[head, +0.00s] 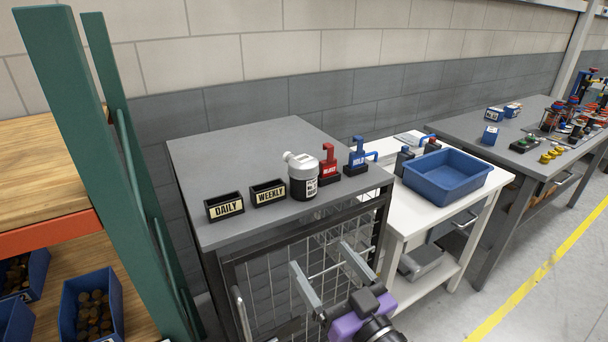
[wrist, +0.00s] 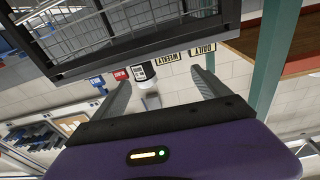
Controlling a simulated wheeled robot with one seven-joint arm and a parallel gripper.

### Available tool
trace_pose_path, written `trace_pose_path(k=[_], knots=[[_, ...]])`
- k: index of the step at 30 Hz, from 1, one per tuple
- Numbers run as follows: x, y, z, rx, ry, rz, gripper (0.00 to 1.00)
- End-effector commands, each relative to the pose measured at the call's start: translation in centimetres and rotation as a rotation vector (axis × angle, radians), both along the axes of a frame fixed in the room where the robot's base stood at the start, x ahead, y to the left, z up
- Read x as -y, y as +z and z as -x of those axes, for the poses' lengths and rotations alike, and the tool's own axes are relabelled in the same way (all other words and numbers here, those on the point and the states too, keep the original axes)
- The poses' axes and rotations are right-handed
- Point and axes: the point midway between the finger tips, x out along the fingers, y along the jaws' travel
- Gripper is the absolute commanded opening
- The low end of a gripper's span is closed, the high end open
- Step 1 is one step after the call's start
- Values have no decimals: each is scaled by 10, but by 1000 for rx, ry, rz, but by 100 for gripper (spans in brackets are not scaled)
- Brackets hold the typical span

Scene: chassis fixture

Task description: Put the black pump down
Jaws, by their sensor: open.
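My gripper (head: 320,256) is open and empty, in front of the wire-fronted cabinet and below its top edge. Its two fingers also show spread apart in the wrist view (wrist: 162,82). No thing is clearly a black pump. A white and black canister with a label (head: 303,180) stands upright on the grey cabinet top (head: 230,150); it shows upside down in the wrist view (wrist: 141,72), beyond the fingers and apart from them. A small dark item (head: 404,158) stands on the white table beside the blue tub, partly hidden; I cannot tell what it is.
DAILY (head: 225,207) and WEEKLY (head: 268,193) boxes, a red-handled piece (head: 328,163) and a blue-handled piece (head: 357,157) line the cabinet's front edge. The cabinet top behind them is bare. A blue tub (head: 447,188) fills much of the white table. A green post (head: 95,150) stands left.

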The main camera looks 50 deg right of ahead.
Motion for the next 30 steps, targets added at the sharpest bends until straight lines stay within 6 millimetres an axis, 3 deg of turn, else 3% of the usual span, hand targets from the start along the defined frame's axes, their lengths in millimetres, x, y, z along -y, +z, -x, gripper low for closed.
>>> trace_pose_path(k=[1, 9, 15, 30], knots=[[13, 15, -13, 20, -16, 4, 86], [71, 72, -72, 37, -50, 10, 86], [102, 105, -106, -10, -33, 15, 86], [113, 103, -147, -124, 22, 14, 86]])
